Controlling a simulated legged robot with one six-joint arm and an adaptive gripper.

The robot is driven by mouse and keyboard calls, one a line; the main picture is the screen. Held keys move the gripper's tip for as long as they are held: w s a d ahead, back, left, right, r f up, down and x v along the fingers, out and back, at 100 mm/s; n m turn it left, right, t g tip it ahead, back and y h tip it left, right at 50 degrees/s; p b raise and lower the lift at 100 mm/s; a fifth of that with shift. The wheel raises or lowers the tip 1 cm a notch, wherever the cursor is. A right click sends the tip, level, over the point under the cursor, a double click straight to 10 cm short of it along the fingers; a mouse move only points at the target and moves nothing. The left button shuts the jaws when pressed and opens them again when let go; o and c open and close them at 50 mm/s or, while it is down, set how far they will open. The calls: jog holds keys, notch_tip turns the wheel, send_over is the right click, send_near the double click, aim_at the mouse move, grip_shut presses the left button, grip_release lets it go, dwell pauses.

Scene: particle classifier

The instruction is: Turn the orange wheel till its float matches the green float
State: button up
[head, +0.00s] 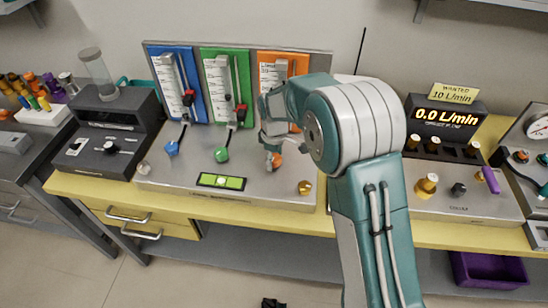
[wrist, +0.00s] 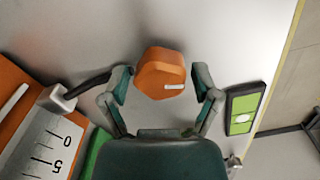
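The orange wheel (head: 278,160) is on the front of the metal unit, below the orange panel (head: 284,56). In the wrist view the wheel (wrist: 160,73), with a white mark, sits between the two fingertips of my gripper (wrist: 162,72). My gripper (head: 272,158) is open around the wheel, with a small gap at each side. The green panel (head: 217,55) carries a scale and a red and black float (head: 241,112), low on its tube. The orange panel's float is hidden behind my arm.
The blue panel (head: 163,58) with its blue wheel (head: 172,148) and the green wheel (head: 221,154) stand to the left. A green level (head: 221,181) and a brass knob (head: 305,187) lie in front. A flow meter (head: 447,115) reads 0.0 L/min at right.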

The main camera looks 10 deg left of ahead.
jog(key=shift+r, duration=0.25)
notch_tip(320, 180, up, 12)
jog(key=shift+f, duration=0.2)
dwell(0.4)
jog(key=s+d+r+m+t, duration=0.3)
jog(key=s+d+r+m, duration=0.4)
jog(key=s+d+r, duration=0.6)
jog(key=s+d+f+m+t, duration=0.1)
jog(key=s+d+m, duration=0.2)
jog(key=s, duration=0.4)
jog(key=s+d+f+m+t, duration=0.1)
jog(key=s+d+m, duration=0.3)
jog(key=s+d, duration=0.2)
jog(key=shift+s+f+t, duration=0.3)
jog(key=shift+s+f, duration=0.05)
jog(key=shift+s, duration=0.6)
